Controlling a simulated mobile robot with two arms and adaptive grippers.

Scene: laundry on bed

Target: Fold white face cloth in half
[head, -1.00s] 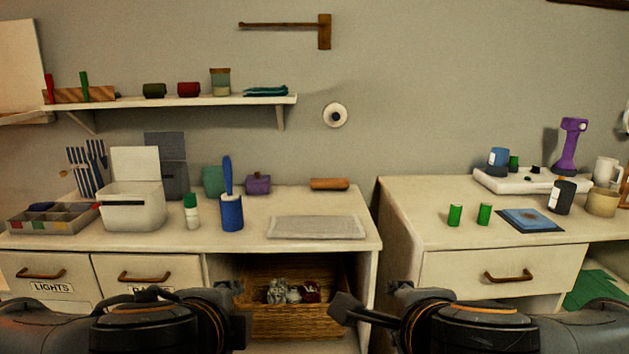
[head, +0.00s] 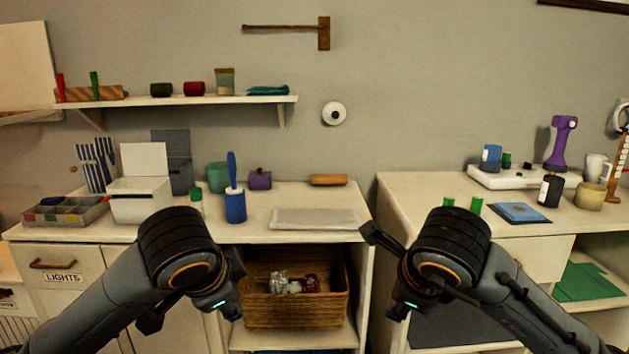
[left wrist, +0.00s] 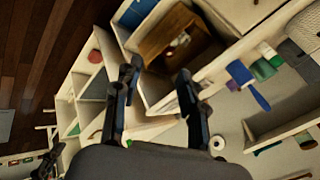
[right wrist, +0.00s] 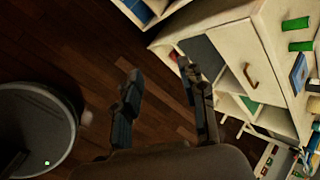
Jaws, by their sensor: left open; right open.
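No cloth is plainly recognisable as the white face cloth. A flat, pale grey-white rectangle (head: 315,219) lies at the front right of the left counter; I cannot tell whether it is a cloth or a mat. It looks flat, with no visible fold. My left gripper (left wrist: 156,84) is open and empty in the left wrist view, in front of the counter. My right gripper (right wrist: 161,82) is open and empty in the right wrist view, over the floor beside the right cabinet. Both grippers are apart from the pale rectangle.
The left counter (head: 290,238) holds a white bin (head: 140,200), a blue lint roller (head: 235,205) and a wooden roller (head: 328,180). A wicker basket (head: 260,310) sits below. The right cabinet (head: 410,190) stands across a narrow gap. A round dark-topped object (right wrist: 35,120) stands on the floor.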

